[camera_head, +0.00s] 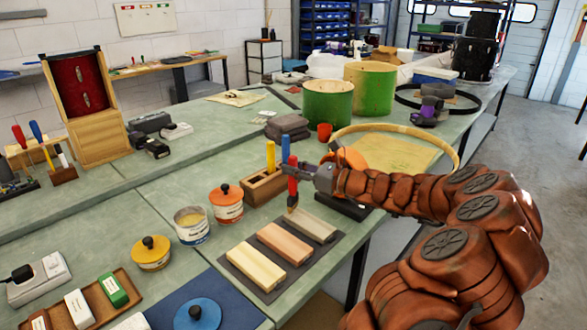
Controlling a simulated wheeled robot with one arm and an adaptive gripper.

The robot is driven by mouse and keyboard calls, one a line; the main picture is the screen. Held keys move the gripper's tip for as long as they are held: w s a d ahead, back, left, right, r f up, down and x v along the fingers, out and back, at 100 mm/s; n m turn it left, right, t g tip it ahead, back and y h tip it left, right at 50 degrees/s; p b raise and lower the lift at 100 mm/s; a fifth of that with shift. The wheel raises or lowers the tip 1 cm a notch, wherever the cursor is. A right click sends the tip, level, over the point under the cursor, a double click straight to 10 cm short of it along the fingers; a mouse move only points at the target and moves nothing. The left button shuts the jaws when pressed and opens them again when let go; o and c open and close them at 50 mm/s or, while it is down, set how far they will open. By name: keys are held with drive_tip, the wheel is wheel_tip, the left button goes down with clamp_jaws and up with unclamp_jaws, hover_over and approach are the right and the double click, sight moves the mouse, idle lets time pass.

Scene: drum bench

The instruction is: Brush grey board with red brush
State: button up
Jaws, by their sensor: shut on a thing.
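My gripper (303,172) is shut on the red brush (292,187). It holds the brush upright, bristles down, at the left end of the grey board (306,225). I cannot tell whether the bristles touch the board. The grey board lies on a dark mat (335,241), behind a reddish board (285,243) and a pale yellow board (257,266). A wooden brush holder (262,188) stands just behind, with a yellow brush (271,157) and a blue brush (285,148) upright at it.
An open tin (192,226) stands left of the boards, beside tins with an orange lid (226,195) and a yellow lid (151,249). A blue lid (198,313) is at the front. A large hoop (447,143) and green drums (328,103) stand behind my gripper.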

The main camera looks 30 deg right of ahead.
drive_tip(key=shift+f, duration=0.35)
idle(0.8)
drive_tip(key=shift+s, duration=0.15)
drive_tip(key=shift+a+p+v, duration=0.15)
drive_tip(key=shift+p+v, duration=0.1)
drive_tip(key=shift+v, duration=0.45)
drive_tip(key=shift+a+p+v, duration=0.15)
drive_tip(key=shift+p+v, duration=0.1)
drive_tip(key=shift+v, duration=0.4)
drive_tip(key=shift+s, duration=0.35)
drive_tip(key=shift+a+p+v, duration=0.25)
drive_tip(key=shift+p+v, duration=0.3)
drive_tip(key=shift+v, duration=0.75)
drive_tip(key=shift+s, duration=0.25)
drive_tip(key=shift+s+d+p, duration=0.15)
drive_tip(key=shift+s+p, duration=0.1)
drive_tip(key=shift+s, duration=0.4)
drive_tip(key=shift+s+d+p, duration=0.15)
drive_tip(key=shift+s+p, duration=0.1)
drive_tip(key=shift+s, duration=0.6)
